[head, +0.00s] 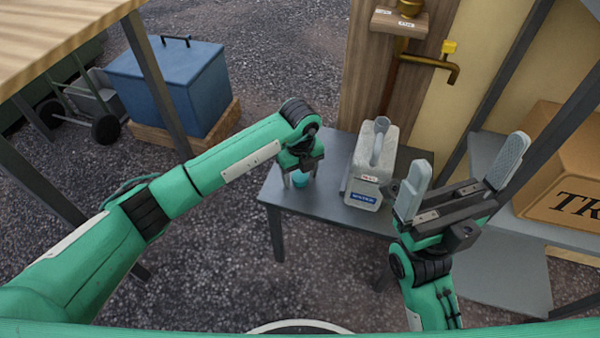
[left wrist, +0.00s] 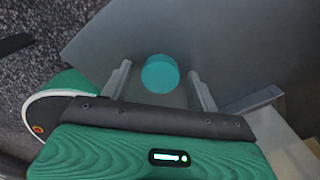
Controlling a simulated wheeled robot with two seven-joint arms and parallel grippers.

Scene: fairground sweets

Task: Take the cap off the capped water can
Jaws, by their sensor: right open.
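The grey water can (head: 368,168) stands upright on a small grey table, with a blue label on its front. A teal round cap-like piece (head: 301,180) is at the table's left side, apart from the can. My left gripper (head: 301,172) points down over this piece. In the left wrist view the teal piece (left wrist: 160,73) lies between the two open fingers, with a gap on each side. My right gripper (head: 460,175) is open and empty, right of the can, fingers pointing up.
The grey table (head: 325,206) has free room at its front left. A brass tap (head: 445,65) is on the wall behind. A blue box (head: 172,85) stands at the back left. A cardboard box (head: 560,165) is on a shelf at the right.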

